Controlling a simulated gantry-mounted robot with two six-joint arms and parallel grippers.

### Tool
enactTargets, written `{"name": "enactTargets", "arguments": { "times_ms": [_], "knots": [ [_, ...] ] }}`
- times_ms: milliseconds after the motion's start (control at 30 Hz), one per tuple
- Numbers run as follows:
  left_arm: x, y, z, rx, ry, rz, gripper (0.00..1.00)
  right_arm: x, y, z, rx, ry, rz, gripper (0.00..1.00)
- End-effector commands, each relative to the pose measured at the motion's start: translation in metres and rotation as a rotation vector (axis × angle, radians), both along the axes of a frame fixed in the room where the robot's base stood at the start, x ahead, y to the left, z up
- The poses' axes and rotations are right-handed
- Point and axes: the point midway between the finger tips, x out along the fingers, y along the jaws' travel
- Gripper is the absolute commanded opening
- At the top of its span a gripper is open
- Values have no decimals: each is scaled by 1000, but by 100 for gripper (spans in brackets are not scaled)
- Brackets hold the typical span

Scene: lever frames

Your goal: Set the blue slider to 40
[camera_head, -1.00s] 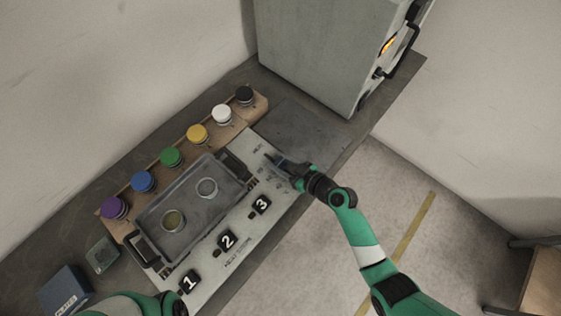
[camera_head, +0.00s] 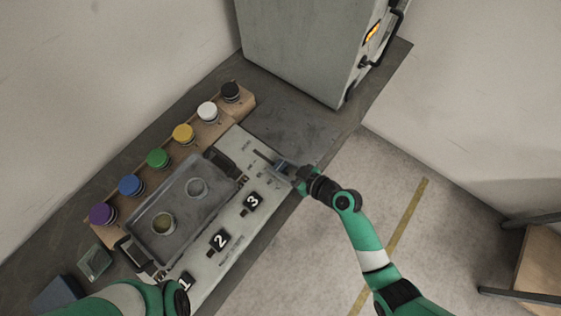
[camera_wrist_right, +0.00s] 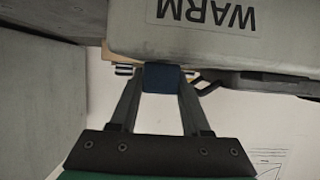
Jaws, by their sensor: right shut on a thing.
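The blue slider (camera_wrist_right: 161,78) shows in the right wrist view as a dark blue block between my right fingertips. My right gripper (camera_head: 284,169) is shut on it at the far right part of the pale panel (camera_head: 224,262) in the head view. A dark slot (camera_head: 263,158) runs from the slider up and left across the panel. The scale marks beside it are too small to read, so I cannot tell the setting.
A grey tray (camera_head: 183,226) with two round dishes lies left of the slider. Several coloured knobs stand on a wooden rack (camera_head: 222,127) behind it. Black number tags 1, 2 and 3 (camera_head: 252,202) sit along the panel. A large grey cabinet (camera_head: 296,45) stands at the back.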

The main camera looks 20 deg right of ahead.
Motion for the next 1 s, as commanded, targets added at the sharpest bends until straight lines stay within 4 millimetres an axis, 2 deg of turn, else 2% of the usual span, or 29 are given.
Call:
{"name": "enactTargets", "arguments": {
  "times_ms": [33, 200, 567, 667, 967, 1000],
  "knots": [
    [0, 0, 0, 0, 0, 0, 0, 0, 0, 1, 1, -1, -1, 49],
    [0, 0, 0, 0, 0, 0, 0, 0, 0, 1, 1, -1, -1, 78],
    [0, 0, 2, 0, 0, 0, 0, -4, -3, 3, 1, 1, -3, 78],
    [0, 0, 7, 0, 0, 0, 0, -16, -9, 9, 1, 0, -4, 78],
    [0, 0, 18, 0, 0, 0, 0, -72, -40, 36, 2, 0, -7, 78],
    [0, 0, 26, 0, 0, 0, 0, -79, -43, 42, 1, 3, -7, 78]
  ]
}}
